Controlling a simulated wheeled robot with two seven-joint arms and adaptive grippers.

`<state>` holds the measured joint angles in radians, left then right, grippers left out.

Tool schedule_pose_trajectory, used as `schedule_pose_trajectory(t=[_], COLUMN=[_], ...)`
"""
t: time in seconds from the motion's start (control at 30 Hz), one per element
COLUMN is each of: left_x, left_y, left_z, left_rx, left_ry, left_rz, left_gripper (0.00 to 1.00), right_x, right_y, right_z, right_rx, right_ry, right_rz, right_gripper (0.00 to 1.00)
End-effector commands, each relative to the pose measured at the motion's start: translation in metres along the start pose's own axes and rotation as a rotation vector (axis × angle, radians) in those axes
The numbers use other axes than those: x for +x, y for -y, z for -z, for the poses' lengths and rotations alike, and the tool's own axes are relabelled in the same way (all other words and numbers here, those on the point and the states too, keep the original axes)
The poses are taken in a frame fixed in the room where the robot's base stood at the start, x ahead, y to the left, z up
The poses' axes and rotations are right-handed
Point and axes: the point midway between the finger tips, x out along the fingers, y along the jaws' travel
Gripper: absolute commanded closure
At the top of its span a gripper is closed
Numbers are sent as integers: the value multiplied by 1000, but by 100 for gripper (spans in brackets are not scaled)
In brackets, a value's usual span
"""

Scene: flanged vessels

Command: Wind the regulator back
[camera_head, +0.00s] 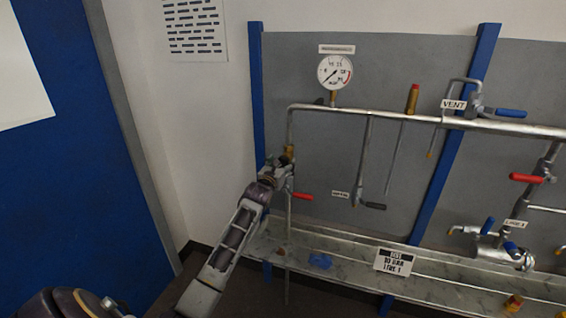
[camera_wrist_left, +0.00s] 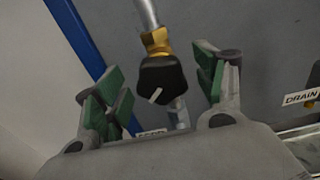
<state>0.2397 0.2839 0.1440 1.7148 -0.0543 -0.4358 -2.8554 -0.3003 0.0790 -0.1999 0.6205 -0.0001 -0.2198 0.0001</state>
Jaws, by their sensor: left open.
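The regulator, a black knob (camera_wrist_left: 161,80) with a white mark on a brass body (camera_wrist_left: 155,41), shows in the left wrist view between the open fingers. A pipe runs up from it. In the head view its brass top (camera_head: 289,152) shows at the left end of the pipework, and the knob is hidden by my gripper. My left gripper (camera_head: 277,171) is at the regulator. It also shows in the left wrist view (camera_wrist_left: 158,90), with green pads either side of the knob and visible gaps. My right gripper is not in view.
A pressure gauge (camera_head: 334,72) stands on the pipe above. A red-handled valve (camera_head: 302,196) sits just right of my gripper. More valves are at the right.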

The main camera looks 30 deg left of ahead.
Motion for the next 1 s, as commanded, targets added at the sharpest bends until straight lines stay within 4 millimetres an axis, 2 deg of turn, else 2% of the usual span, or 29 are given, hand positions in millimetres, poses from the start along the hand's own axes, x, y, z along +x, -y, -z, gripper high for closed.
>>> schedule_pose_trajectory(t=[0.23,0.63,1.0], left_x=[13,15,15], left_y=[0,1,1], left_z=[0,0,0], left_rx=[-2,0,0], left_ry=[-1,0,0], left_rz=[0,1,1], left_gripper=[30,30,75], right_x=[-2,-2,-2], right_y=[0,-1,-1], right_z=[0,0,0], right_rx=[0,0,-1], right_ry=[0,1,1], right_rz=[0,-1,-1], right_gripper=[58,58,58])
